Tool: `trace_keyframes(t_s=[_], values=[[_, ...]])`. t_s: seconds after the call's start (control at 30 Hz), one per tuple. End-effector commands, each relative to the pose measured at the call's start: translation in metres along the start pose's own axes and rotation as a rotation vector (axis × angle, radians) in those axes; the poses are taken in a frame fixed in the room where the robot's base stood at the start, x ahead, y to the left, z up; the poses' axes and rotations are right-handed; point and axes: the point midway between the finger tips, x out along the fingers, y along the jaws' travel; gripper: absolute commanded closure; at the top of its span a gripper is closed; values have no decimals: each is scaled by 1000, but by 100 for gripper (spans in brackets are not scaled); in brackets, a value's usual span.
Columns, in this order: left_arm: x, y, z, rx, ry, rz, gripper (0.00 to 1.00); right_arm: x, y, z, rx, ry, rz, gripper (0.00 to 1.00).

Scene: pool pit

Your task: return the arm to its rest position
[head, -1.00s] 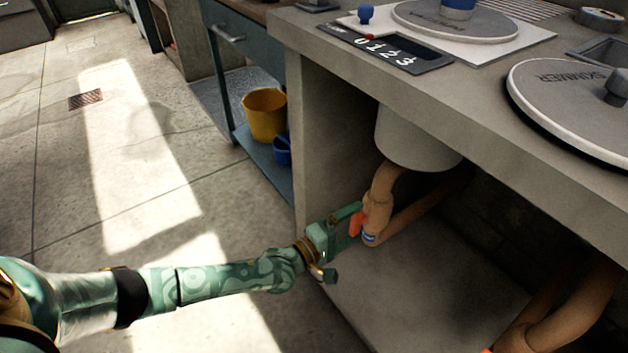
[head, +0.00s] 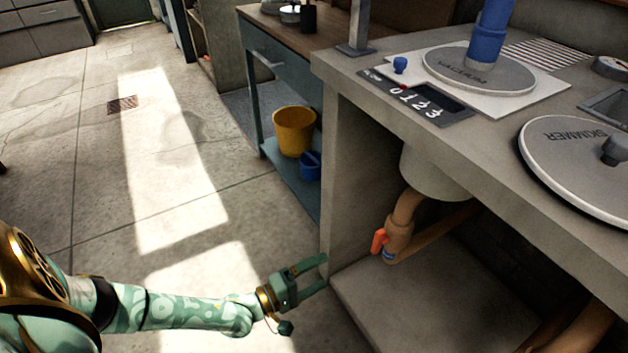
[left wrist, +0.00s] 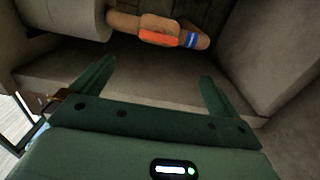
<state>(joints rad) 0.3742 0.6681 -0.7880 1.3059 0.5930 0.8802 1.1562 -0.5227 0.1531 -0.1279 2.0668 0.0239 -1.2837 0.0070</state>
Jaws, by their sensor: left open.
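My left gripper (head: 318,273) is open and empty in the head view, just outside the left front edge of the concrete counter's lower recess. In the left wrist view its two fingers (left wrist: 155,82) are apart with nothing between them. The orange valve handle (head: 379,241) sits on a tan pipe (head: 403,212) under the counter, to the right of the gripper and apart from it. The handle also shows in the left wrist view (left wrist: 158,38), beyond the fingers, beside a blue band (left wrist: 190,40). My right gripper is not in view.
The concrete counter (head: 345,120) carries the VACUUM lid (head: 455,72), the SKIMMER lid (head: 570,165) and a 0-1-2-3 dial plate (head: 415,100). A yellow bucket (head: 293,132) and a blue bucket (head: 311,167) stand on a low shelf behind. The floor (head: 110,190) to the left is clear.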

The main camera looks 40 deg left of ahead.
Motion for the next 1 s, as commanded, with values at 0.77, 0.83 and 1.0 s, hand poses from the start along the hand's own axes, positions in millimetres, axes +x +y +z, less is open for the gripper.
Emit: trace_keyframes(t_s=[0.77,0.83,1.0], values=[[3,-57,67,965,-422,-344,0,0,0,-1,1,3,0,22],[-12,-70,84,1221,-554,-428,0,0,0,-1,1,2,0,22],[-75,-86,92,1707,-857,-675,0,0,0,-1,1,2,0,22]])
